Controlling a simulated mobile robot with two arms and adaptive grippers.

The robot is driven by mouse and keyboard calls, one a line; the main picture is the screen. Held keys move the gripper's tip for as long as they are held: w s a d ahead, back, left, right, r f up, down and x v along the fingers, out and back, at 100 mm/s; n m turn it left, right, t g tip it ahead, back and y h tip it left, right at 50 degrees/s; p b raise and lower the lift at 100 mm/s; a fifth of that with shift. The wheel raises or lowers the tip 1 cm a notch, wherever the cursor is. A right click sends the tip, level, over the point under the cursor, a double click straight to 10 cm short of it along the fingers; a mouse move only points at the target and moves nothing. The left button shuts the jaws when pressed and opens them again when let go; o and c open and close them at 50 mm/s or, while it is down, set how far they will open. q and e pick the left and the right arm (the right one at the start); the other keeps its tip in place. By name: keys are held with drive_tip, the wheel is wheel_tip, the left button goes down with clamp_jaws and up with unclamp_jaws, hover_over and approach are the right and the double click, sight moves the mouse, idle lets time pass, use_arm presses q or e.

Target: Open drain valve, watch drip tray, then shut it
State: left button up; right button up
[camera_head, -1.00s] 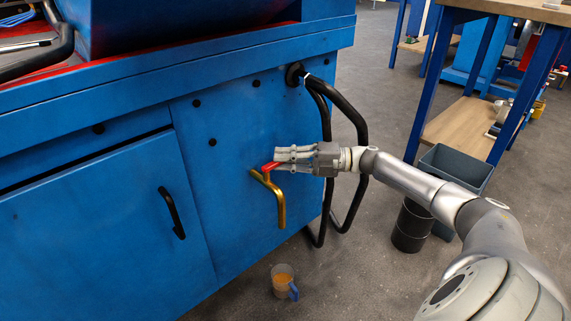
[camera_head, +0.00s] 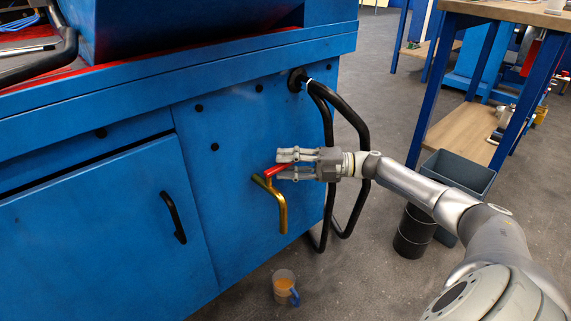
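The drain valve is a brass pipe (camera_head: 281,212) bent downward on the blue cabinet side, with a red lever (camera_head: 274,171) at its top. My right gripper (camera_head: 283,164) reaches in from the right at the lever. Its two fingers are apart, one above and one below, with part of the lever showing between them. Whether they touch the lever is unclear. No drip tray shows. A clear jug (camera_head: 284,285) with a blue handle and orange liquid stands on the floor below the pipe outlet. My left gripper is not in view.
Black hoses (camera_head: 349,163) loop down the cabinet corner, close behind my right wrist. A grey bin (camera_head: 458,175) and a black bucket (camera_head: 413,232) stand on the floor at the right, near a workbench (camera_head: 500,9). The floor in front of the jug is clear.

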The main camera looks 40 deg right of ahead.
drive_tip(key=v, duration=1.1)
drive_tip(key=shift+s+d, duration=0.2)
drive_tip(key=shift+d, duration=0.05)
